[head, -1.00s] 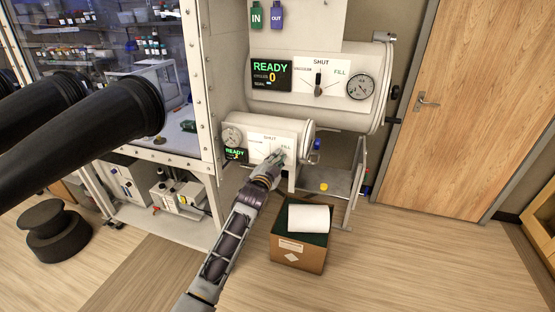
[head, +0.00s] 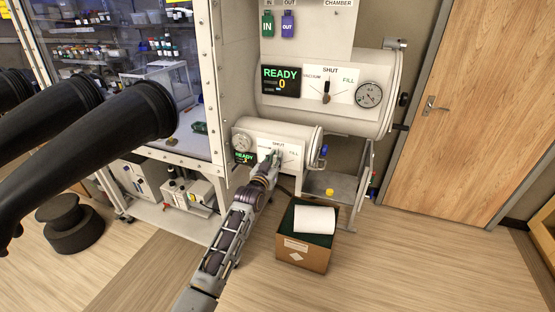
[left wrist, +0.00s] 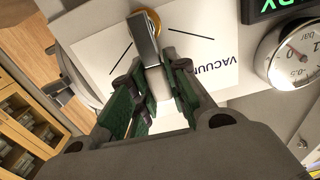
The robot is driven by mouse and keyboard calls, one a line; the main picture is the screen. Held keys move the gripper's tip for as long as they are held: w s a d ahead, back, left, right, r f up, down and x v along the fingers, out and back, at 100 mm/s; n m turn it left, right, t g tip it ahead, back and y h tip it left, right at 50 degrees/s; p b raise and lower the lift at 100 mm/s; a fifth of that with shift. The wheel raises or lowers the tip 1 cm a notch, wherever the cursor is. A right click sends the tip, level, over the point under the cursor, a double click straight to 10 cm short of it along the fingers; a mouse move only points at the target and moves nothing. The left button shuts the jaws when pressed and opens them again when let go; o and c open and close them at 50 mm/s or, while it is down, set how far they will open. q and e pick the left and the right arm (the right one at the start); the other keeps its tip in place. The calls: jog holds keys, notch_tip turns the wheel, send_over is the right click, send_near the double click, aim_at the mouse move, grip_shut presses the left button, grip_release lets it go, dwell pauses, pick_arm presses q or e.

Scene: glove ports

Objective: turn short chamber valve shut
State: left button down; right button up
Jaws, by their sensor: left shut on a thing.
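The short chamber (head: 313,143) is the smaller, lower white cylinder, with a white valve panel (head: 291,164) marked SHUT at the top and FILL at the right. My left gripper (head: 274,157) is in front of this panel and hides the valve in the head view. In the left wrist view the metal valve handle (left wrist: 144,42) runs from a brass hub (left wrist: 153,19) down between the green-padded fingers of my left gripper (left wrist: 150,88). The fingers are shut on the handle. The VACUUM label (left wrist: 218,66) is beside it. My right gripper is not in view.
A round gauge (head: 242,144) and a green READY display (head: 244,158) sit left of the valve. The larger chamber (head: 390,78) with its own valve is above. An open cardboard box (head: 303,256) stands on the floor below. Black glove sleeves (head: 100,135) project at the left.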

pick_arm(q)
jog(key=shift+a, duration=0.1)
jog(key=c, duration=1.4)
grip_release()
jog(key=shift+o, duration=0.2)
jog(key=v, duration=1.2)
jog(key=shift+n, duration=0.3)
